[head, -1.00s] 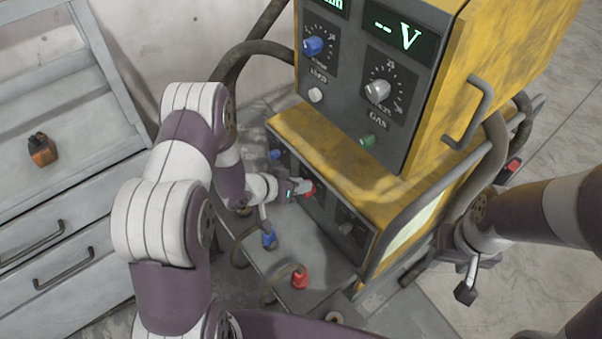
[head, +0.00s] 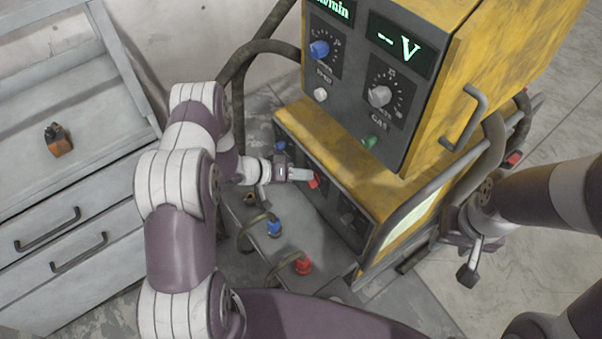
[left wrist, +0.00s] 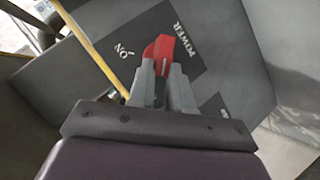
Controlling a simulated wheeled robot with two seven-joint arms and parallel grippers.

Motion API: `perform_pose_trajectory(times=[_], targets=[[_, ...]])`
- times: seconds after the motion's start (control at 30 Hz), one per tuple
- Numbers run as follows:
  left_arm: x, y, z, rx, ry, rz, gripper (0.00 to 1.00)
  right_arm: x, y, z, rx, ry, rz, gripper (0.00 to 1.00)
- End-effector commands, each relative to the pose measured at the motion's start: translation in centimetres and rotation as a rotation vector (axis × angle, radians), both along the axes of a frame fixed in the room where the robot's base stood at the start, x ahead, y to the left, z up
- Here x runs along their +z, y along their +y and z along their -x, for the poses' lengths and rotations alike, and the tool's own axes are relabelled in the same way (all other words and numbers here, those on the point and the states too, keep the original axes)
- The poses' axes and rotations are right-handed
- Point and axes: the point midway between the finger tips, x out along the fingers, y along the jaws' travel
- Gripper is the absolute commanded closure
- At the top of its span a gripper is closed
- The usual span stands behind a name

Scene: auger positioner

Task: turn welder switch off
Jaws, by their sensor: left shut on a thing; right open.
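The welder (head: 330,150) is a yellow machine with a dark front panel. Its red switch (head: 314,181) sits on the lower panel. In the left wrist view the red switch (left wrist: 165,50) stands between my fingertips, on a dark plate marked POWER and ON. My left gripper (head: 305,176) is shut on the red switch; it also shows in the left wrist view (left wrist: 163,72). The fingers hide the lower part of the switch. My right gripper (head: 470,262) is open and empty at the right, beside the welder and apart from it.
Blue (head: 274,228) and red (head: 303,264) cable plugs stand on the ledge below the panel, close under my left arm. A grey drawer cabinet (head: 70,200) is at the left with a small orange object (head: 58,140) on top. Floor at the right is clear.

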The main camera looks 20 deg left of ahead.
Motion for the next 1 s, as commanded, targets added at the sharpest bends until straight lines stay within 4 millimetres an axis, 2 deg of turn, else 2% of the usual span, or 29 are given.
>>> perform_pose_trajectory(times=[0.3, 0.33, 0.37, 0.4, 0.73, 0.87, 1.0], targets=[[0.0, 0.0, 0.0, 0.002, 0.0, 0.0, 1.0, 0.0, 0.0, 0.0, 0.0, 0.0, 0.0, 0.53], [0.0, 0.0, 0.0, 0.002, 0.0, 0.0, 0.71, 0.0, 0.0, 0.0, 0.0, 0.0, 0.0, 0.53], [0.0, 0.0, 0.0, 0.001, 0.0, 0.001, 0.61, 0.0, 0.0, 0.0, 0.0, 0.0, 0.0, 0.53], [0.0, 0.0, 0.0, 0.001, -0.001, 0.0, 0.56, 0.0, 0.0, 0.0, 0.0, 0.0, 0.0, 0.53], [0.4, 0.5, 0.2, 0.002, -0.001, 0.0, 0.56, 0.1, 0.0, 0.0, 0.0, 0.0, 0.0, 0.53], [1.9, 2.5, 1.4, 0.006, -0.002, -0.001, 0.56, 0.6, 0.0, 0.0, 0.0, 0.0, 0.0, 0.53], [3.9, 5.4, 3.3, 0.007, -0.002, 0.0, 0.56, 1.1, 0.0, 0.0, 0.0, 0.0, 0.0, 0.53]])
